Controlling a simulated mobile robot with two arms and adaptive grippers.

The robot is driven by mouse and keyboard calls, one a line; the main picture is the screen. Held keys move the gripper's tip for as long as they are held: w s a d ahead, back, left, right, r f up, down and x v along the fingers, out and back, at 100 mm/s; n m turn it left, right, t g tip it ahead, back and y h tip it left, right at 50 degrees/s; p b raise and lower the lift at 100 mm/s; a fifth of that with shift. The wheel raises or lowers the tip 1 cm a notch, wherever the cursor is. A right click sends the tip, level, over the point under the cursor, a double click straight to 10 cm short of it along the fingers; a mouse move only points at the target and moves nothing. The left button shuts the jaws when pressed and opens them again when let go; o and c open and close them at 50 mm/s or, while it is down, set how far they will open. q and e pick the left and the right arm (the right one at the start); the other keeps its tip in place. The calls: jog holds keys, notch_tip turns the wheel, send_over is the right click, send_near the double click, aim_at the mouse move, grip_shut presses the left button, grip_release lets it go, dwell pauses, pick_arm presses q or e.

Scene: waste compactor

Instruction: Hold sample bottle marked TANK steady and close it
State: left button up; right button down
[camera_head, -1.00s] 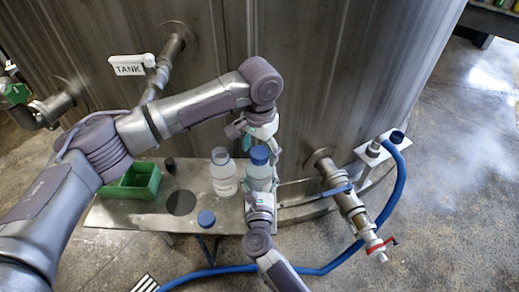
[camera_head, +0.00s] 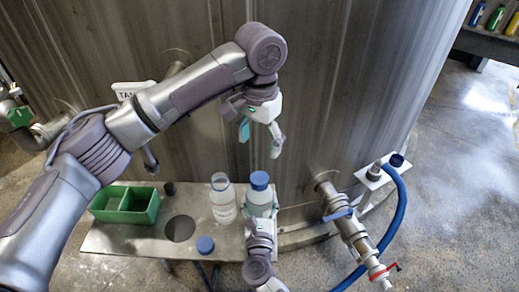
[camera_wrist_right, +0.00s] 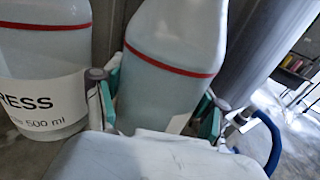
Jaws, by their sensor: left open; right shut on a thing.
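A sample bottle (camera_head: 259,203) with a blue cap (camera_head: 259,180) on its top stands upright on the metal shelf. My right gripper (camera_head: 262,224) is shut around it from the front; the right wrist view shows the bottle (camera_wrist_right: 168,70) between the fingers. Its label text cannot be read, and whether the cap is tight cannot be told. My left gripper (camera_head: 260,137) is open and empty, above the capped bottle and clear of it.
An open-topped bottle (camera_head: 222,202) stands close left; its label ends in "RESS" in the right wrist view (camera_wrist_right: 42,95). A loose blue cap (camera_head: 205,245) lies at the shelf's (camera_head: 130,240) front. A green divided tray (camera_head: 125,204) is at left; a valve pipe (camera_head: 352,232) stands right.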

grip_release()
dwell(0.3)
jog(key=s, duration=1.2)
jog(key=shift+s, duration=0.1)
